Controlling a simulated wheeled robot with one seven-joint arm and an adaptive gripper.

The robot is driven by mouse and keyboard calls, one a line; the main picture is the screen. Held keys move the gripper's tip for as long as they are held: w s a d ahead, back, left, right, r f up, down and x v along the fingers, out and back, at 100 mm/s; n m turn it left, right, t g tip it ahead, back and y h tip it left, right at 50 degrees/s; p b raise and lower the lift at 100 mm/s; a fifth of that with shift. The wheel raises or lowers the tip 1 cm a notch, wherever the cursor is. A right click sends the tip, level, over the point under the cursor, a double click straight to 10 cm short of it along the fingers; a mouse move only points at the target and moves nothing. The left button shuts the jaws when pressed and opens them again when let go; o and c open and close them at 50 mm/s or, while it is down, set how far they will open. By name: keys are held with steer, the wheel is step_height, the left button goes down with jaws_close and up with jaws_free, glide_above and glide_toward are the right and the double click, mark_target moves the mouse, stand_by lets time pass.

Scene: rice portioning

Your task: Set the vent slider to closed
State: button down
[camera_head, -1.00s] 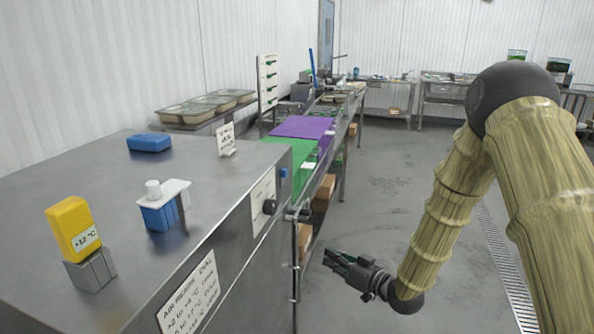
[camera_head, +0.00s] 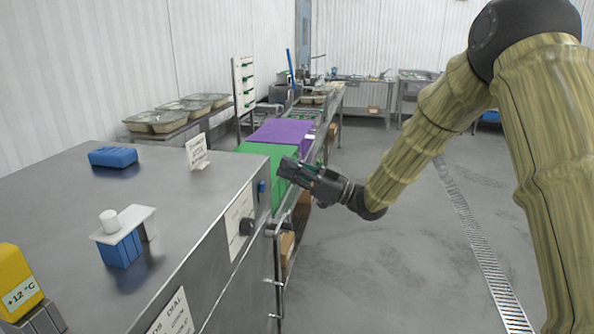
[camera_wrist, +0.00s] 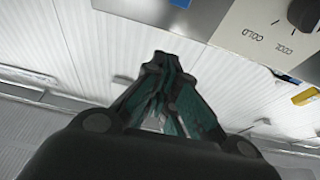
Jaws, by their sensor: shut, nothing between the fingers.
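My gripper (camera_head: 287,170) is shut and empty, held out in front of the metal cabinet's right side, with the green mat behind it in the head view. In the wrist view its closed fingers (camera_wrist: 160,65) point toward the cabinet's panel. A small blue piece (camera_head: 262,186) sits on the cabinet face near the far edge, left of and below my fingertips and apart from them; a blue piece (camera_wrist: 181,3) shows at the wrist view's top edge. I cannot tell whether it is the vent slider, nor its setting.
A blue block (camera_head: 113,157), a white-topped blue piece (camera_head: 122,240) and a yellow +12 °C display (camera_head: 18,283) stand on the cabinet top. The floor at right is open.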

mark_target(260, 194)
steer(key=shift+w+a+f+p, duration=0.2)
steer(key=shift+a+f+p, duration=0.25)
steer(key=shift+a, duration=0.25)
steer(key=shift+w+a+f+p, duration=0.25)
steer(key=shift+a+f+p, duration=0.2)
steer(key=shift+a, duration=0.3)
steer(key=shift+w+a+f+p, duration=0.2)
steer(key=shift+a+f+p, duration=0.25)
steer(key=shift+a, duration=0.25)
steer(key=shift+d, duration=0.1)
step_height(260, 194, down, 6)
steer(key=b, duration=0.5)
steer(key=shift+f, duration=0.25)
steer(key=shift+s, duration=0.1)
steer(key=shift+f, duration=0.15)
